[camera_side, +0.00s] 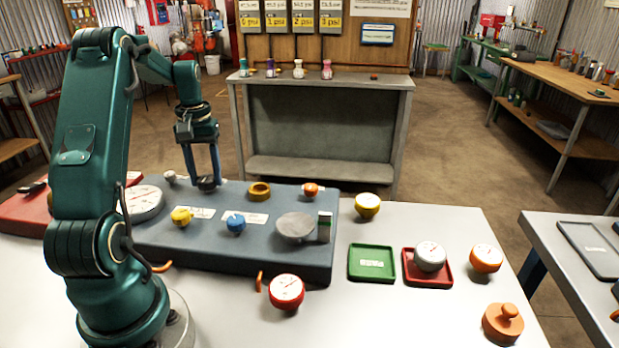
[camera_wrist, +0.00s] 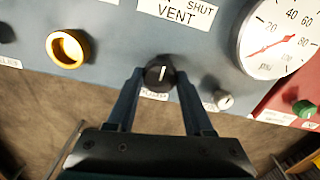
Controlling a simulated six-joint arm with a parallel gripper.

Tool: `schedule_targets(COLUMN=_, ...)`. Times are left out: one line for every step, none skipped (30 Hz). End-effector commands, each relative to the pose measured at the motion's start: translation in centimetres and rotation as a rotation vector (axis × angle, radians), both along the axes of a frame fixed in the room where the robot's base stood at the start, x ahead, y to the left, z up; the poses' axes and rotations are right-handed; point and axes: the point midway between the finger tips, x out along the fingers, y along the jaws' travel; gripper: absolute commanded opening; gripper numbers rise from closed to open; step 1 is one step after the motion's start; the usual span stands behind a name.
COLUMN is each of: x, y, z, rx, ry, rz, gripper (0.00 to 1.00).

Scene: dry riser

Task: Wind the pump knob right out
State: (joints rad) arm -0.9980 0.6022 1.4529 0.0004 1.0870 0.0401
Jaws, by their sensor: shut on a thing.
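The pump knob (camera_wrist: 160,70) is a dark round knob with a white pointer line, and a partly hidden label sits just below it. In the side view the knob (camera_side: 207,184) stands at the back edge of the grey-blue panel (camera_side: 290,262). My gripper (camera_wrist: 160,80) points at the panel with one finger on each side of the knob, shut on it. In the side view my gripper (camera_side: 205,178) reaches down to the knob from above. The pointer line is nearly upright in the wrist view. The knob's thread is hidden.
A brass ring (camera_side: 259,191) and a small pale knob (camera_wrist: 223,99) flank the pump knob. A large white dial (camera_side: 143,203) is close by. Yellow (camera_side: 182,216) and blue (camera_side: 236,223) knobs stand nearer the front. Green (camera_side: 372,264) and red (camera_side: 410,280) trays lie right of the panel.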

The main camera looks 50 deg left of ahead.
Motion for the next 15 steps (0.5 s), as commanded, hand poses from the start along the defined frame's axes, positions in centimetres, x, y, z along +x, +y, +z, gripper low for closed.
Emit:
schedule_targets(x=0.04, y=0.02, z=0.14, rx=0.001, ry=-0.002, rz=0.003, gripper=0.00)
schedule_targets(x=0.04, y=0.02, z=0.14, rx=0.001, ry=-0.002, rz=0.003, gripper=0.00)
schedule_targets(x=0.04, y=0.02, z=0.14, rx=0.002, ry=-0.003, rz=0.003, gripper=0.00)
schedule_targets(x=0.04, y=0.02, z=0.14, rx=0.002, ry=-0.003, rz=0.003, gripper=0.00)
schedule_targets(x=0.04, y=0.02, z=0.14, rx=0.002, ry=-0.003, rz=0.003, gripper=0.00)
schedule_targets(x=0.04, y=0.02, z=0.14, rx=0.002, ry=-0.003, rz=0.003, gripper=0.00)
schedule_targets(x=0.04, y=0.02, z=0.14, rx=0.001, ry=-0.003, rz=0.003, gripper=0.00)
schedule_targets(x=0.05, y=0.03, z=0.14, rx=0.001, ry=-0.003, rz=0.003, gripper=0.63)
schedule_targets(x=0.05, y=0.03, z=0.13, rx=0.002, ry=-0.003, rz=0.003, gripper=0.79)
schedule_targets(x=0.03, y=0.03, z=0.12, rx=0.002, ry=-0.003, rz=0.002, gripper=0.82)
schedule_targets(x=0.03, y=0.03, z=0.11, rx=0.001, ry=-0.002, rz=0.002, gripper=0.82)
schedule_targets(x=0.03, y=0.03, z=0.09, rx=0.001, ry=-0.002, rz=0.002, gripper=0.82)
schedule_targets(x=0.03, y=0.02, z=0.08, rx=0.001, ry=-0.002, rz=0.002, gripper=0.82)
schedule_targets(x=0.03, y=0.02, z=0.08, rx=0.001, ry=-0.002, rz=0.001, gripper=0.82)
schedule_targets(x=0.03, y=0.02, z=0.07, rx=0.001, ry=-0.002, rz=0.001, gripper=0.82)
